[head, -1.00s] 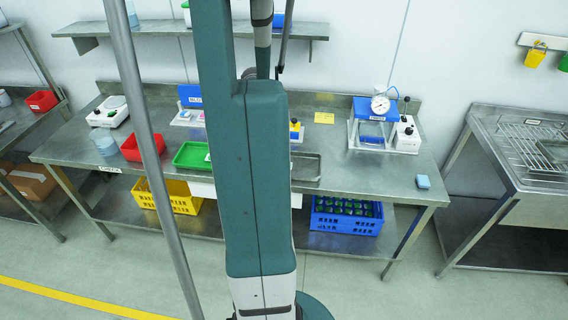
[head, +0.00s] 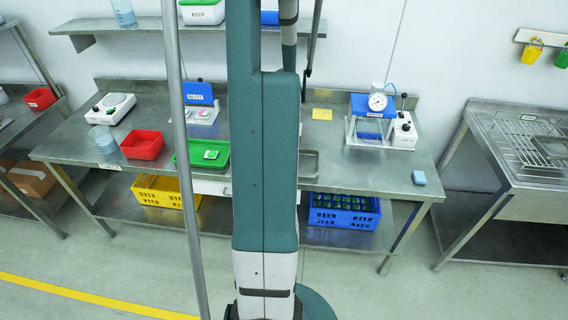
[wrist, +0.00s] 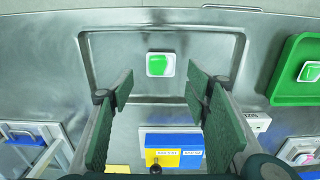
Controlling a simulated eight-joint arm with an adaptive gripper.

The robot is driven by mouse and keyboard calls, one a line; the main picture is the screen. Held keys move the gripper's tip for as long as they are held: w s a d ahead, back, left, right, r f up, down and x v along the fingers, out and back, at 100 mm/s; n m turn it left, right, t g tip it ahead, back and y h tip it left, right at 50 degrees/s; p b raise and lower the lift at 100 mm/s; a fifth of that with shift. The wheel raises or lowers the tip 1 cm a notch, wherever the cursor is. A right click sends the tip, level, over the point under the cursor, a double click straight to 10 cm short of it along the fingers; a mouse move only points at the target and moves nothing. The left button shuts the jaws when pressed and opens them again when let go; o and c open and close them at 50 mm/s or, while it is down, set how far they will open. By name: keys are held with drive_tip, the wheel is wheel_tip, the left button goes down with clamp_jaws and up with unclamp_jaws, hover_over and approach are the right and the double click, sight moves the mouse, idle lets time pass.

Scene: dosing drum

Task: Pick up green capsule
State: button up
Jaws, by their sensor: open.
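A green capsule (wrist: 159,65) in a white square holder lies in a shallow steel tray (wrist: 235,60) in the wrist view. A second green capsule (wrist: 310,72) lies on the green tray (wrist: 283,72) to the right; it also shows in the head view (head: 211,155). My gripper (wrist: 158,84) is open, with its two green fingers apart and nothing between them. In the wrist picture the first capsule appears between and just beyond the fingertips. My arm hides that capsule in the head view, where only part of the steel tray (head: 310,163) shows.
In the head view, a red bin (head: 142,145) sits left of the green tray, and a gauge stand (head: 371,125) stands right.

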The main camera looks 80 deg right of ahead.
drive_tip(key=shift+f, duration=1.15)
drive_tip(key=shift+w+d+f, duration=0.1)
drive_tip(key=shift+f, duration=2.5)
drive_tip(key=c, duration=0.8)
